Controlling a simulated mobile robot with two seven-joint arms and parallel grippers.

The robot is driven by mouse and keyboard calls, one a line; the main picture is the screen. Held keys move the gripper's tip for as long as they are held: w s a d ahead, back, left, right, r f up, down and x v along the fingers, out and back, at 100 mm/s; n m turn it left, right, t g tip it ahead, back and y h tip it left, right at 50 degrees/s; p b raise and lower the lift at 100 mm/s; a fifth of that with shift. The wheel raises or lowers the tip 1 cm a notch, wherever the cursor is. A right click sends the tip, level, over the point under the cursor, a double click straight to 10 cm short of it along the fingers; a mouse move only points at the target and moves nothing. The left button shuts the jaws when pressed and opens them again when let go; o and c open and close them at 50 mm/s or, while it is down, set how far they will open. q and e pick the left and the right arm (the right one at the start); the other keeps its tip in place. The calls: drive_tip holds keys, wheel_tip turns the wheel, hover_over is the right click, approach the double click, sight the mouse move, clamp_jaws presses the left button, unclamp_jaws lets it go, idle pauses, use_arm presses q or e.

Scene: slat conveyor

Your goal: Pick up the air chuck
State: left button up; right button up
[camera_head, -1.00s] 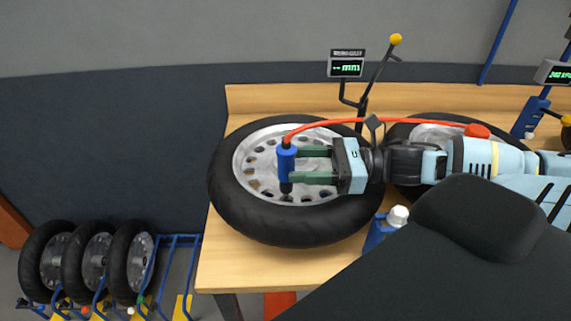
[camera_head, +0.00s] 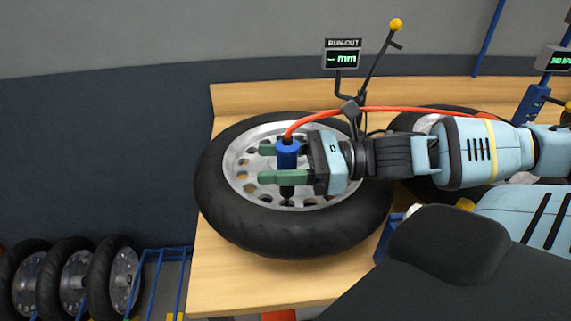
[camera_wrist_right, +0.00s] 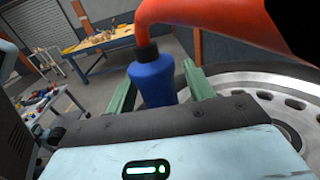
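The air chuck (camera_head: 287,155) is a blue cylinder with black ends on a red hose. It stands upright over the rim of the nearer wheel (camera_head: 225,222). My right gripper (camera_head: 268,164) reaches in from the right with its two green fingers on either side of the chuck. In the right wrist view the chuck (camera_wrist_right: 153,82) sits between the fingers, and a narrow gap shows beside the right-hand finger. The fingers look open around it. The chuck's lower end is partly hidden by the near finger. My left gripper is not in view.
The wheel lies flat on a wooden bench (camera_head: 225,285), with a second wheel (camera_head: 405,122) behind my arm. A run-out display (camera_head: 342,58) and a yellow-tipped lever (camera_head: 396,25) stand behind. The red hose (camera_head: 395,110) arches over my right wrist. Several tyres stand at lower left.

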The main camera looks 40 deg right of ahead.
drive_tip(key=c, duration=0.9)
clamp_jaws()
